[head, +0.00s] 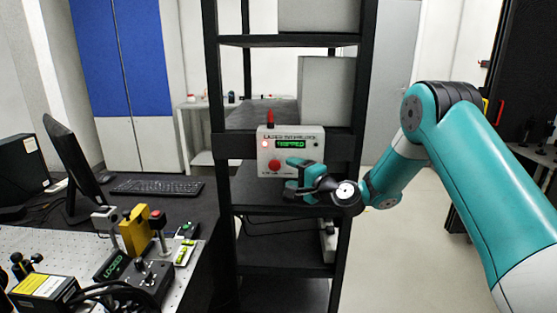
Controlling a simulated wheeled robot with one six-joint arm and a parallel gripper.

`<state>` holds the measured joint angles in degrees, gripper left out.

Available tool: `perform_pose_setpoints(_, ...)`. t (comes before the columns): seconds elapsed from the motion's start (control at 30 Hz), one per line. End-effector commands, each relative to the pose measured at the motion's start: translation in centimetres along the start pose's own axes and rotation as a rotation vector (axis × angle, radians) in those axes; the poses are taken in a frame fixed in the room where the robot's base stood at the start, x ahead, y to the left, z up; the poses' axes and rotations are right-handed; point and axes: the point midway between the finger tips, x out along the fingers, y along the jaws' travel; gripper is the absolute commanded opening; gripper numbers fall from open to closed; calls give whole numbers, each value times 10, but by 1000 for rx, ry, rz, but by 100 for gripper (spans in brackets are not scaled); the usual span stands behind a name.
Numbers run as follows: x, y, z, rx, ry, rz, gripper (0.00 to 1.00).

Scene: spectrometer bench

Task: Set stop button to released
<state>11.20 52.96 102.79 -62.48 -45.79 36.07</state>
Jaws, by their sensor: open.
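The stop button (275,165) is a red round button on the front of a white interlock box (293,135), which stands on a shelf of the black rack. The box's green display (290,144) reads "TRIPPED", and a red lamp (264,143) glows to its left. My gripper (290,177) is teal and black, open and empty. It is just right of the stop button in the picture and covers the lower right of the box. I cannot tell whether a finger touches the button.
Black rack posts (354,110) stand on both sides of the box. A grey shelf block (326,90) is behind and above it. At left, an optical bench (50,253) carries a yellow mount (134,230) and a "LOCKED" display (113,266). Floor (403,240) is clear right of the rack.

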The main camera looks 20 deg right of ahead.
Motion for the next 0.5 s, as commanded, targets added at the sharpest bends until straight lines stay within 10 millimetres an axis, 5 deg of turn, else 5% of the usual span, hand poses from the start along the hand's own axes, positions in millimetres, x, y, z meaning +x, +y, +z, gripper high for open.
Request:
perform_pose_setpoints(0.2,42,-3,1,-3,-2,-1,64)
perform_pose_setpoints(0.5,61,0,0,0,0,0,64)
